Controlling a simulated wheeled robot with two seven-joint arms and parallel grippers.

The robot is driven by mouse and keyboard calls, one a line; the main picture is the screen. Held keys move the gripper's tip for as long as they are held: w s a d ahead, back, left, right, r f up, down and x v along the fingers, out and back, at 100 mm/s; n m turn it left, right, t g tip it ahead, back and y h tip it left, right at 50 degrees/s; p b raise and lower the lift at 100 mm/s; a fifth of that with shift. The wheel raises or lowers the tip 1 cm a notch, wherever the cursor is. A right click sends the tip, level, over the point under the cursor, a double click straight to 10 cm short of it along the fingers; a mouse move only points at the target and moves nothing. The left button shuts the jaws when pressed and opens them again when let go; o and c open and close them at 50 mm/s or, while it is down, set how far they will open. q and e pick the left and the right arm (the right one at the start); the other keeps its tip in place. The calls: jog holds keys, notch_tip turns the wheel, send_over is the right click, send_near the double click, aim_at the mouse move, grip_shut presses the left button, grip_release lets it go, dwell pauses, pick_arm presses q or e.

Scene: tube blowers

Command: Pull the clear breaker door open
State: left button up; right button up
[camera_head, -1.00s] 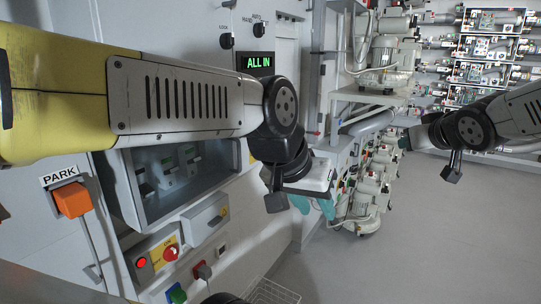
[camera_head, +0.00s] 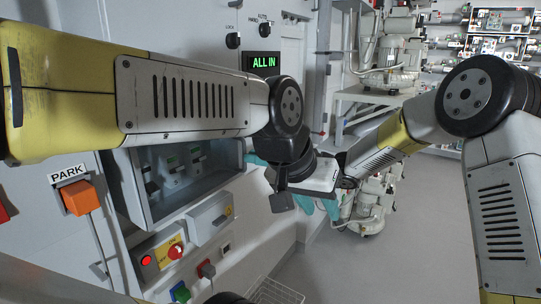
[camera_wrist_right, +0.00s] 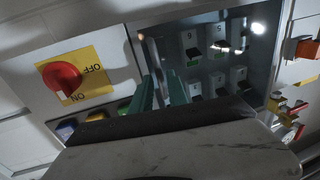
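The breaker box (camera_head: 127,185) is in the wall panel left of centre in the head view, with breakers behind its clear door (camera_head: 172,192). In the right wrist view, breakers show behind the clear door (camera_wrist_right: 262,60), with bright reflections. My right gripper (camera_head: 256,160) reaches the right side of the box, mostly hidden behind my left wrist. Its two teal fingers (camera_wrist_right: 160,86) stand a little apart near the box's frame edge; contact with the door is unclear. My left gripper (camera_head: 318,205) has its teal fingers apart, empty, right of the panel.
Below the box are a red knob on a yellow plate (camera_head: 175,250), a grey cover (camera_head: 210,218) and coloured plugs. An orange PARK handle (camera_head: 80,198) is left. A wire basket (camera_head: 278,292) sits low. Pumps (camera_head: 375,205) stand at right; the floor (camera_head: 400,265) is clear.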

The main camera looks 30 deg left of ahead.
aim_at(245, 167)
jog(key=shift+s+a, duration=0.2)
jog(key=shift+a, duration=1.65)
grip_shut()
